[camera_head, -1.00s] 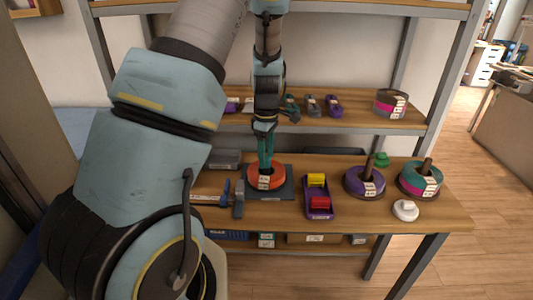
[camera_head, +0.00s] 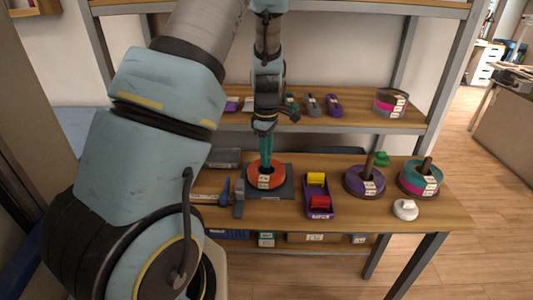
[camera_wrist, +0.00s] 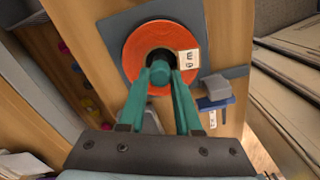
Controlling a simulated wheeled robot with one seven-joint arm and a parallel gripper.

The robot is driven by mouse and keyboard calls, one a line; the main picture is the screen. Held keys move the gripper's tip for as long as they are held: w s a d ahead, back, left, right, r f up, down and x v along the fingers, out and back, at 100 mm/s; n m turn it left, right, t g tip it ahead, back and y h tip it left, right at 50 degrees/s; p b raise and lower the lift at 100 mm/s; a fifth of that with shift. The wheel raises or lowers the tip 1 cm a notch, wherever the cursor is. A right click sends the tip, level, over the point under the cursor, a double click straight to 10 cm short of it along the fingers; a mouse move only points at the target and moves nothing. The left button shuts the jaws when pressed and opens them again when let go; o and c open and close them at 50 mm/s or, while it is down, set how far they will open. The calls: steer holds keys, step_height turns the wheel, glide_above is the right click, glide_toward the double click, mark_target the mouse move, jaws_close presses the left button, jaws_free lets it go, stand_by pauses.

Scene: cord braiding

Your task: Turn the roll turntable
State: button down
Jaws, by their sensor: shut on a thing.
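The roll turntable shows as a dark grey square base (camera_head: 284,189) on the workbench, with a flat orange roll (camera_head: 255,183) on it. A white label faces the front of the roll. In the wrist view the orange roll (camera_wrist: 135,52) lies on the grey base (camera_wrist: 112,36), with its label at the right of the dark centre hole. My gripper (camera_head: 266,164) points straight down over the roll's middle. In the wrist view its teal fingers (camera_wrist: 160,68) are shut on a short teal post (camera_wrist: 159,74) at the centre, and their tips partly hide it.
A blue-handled clamp-like tool (camera_head: 226,190) lies close left of the base. Right of it stand a purple tray (camera_head: 319,212) with yellow and red spools, a purple roll (camera_head: 358,184), a teal and pink roll (camera_head: 420,175) and a white knob (camera_head: 405,209). A shelf (camera_head: 350,120) runs behind.

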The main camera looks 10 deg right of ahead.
steer(key=shift+m, duration=0.4)
steer(key=shift+m+b, duration=0.75)
steer(key=shift+m, duration=2.05)
steer(key=shift+m+b, duration=0.6)
steer(key=shift+m, duration=5.6)
steer(key=shift+m+p, duration=0.3)
steer(key=shift+m, duration=2.2)
steer(key=shift+m, duration=0.6)
steer(key=c, duration=0.6)
jaws_free()
steer(key=shift+r, duration=0.1)
